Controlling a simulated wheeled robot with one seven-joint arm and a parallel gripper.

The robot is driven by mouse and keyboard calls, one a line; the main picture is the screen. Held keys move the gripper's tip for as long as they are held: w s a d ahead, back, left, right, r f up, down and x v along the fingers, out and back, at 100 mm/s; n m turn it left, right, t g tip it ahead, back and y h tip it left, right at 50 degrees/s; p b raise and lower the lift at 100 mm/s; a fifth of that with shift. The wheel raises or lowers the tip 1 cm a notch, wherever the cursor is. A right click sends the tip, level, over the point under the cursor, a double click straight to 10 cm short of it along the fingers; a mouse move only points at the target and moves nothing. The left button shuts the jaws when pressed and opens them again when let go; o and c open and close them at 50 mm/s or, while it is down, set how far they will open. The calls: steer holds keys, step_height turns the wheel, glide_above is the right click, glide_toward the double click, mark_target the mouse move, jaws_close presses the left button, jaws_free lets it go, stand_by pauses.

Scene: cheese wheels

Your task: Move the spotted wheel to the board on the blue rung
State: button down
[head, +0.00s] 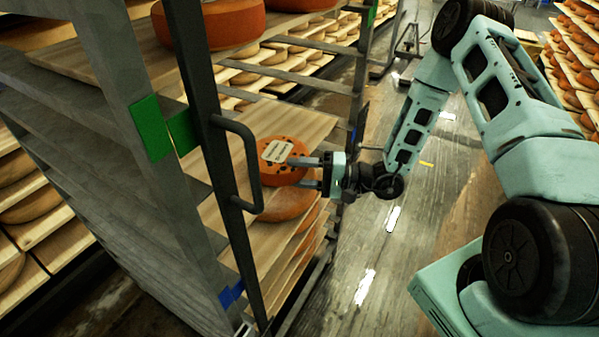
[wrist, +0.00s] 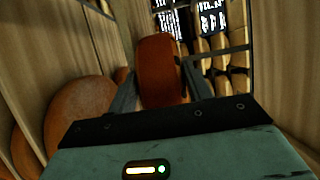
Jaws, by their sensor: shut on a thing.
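The spotted wheel (head: 269,172), orange with small dark dots and a pale label on top, is between the fingers of my gripper (head: 292,173). It is inside the rack, beside a bare upper board (head: 285,118) and above a lower board (head: 255,240). In the wrist view the wheel (wrist: 160,72) sits between both fingers (wrist: 160,92). A blue mark (head: 231,293) is on the near post, close to the lower board's near end. I cannot tell whether the wheel touches a board.
A plain orange wheel (head: 290,203) lies on the lower board, partly under the held wheel; the wrist view shows a wheel at left (wrist: 80,112). Green marks (head: 150,127) are higher on the post. A dark handle (head: 250,165) stands at the rack's near side.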

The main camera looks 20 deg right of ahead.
steer(key=c, duration=0.6)
jaws_free()
steer(key=shift+r, duration=0.1)
steer(key=shift+o, duration=0.2)
steer(key=shift+s+d, duration=0.3)
steer(key=shift+d, duration=0.2)
steer(key=b+v, duration=0.2)
steer(key=v, duration=1.4)
steer(key=shift+b, duration=0.35)
steer(key=shift+s+d, duration=0.1)
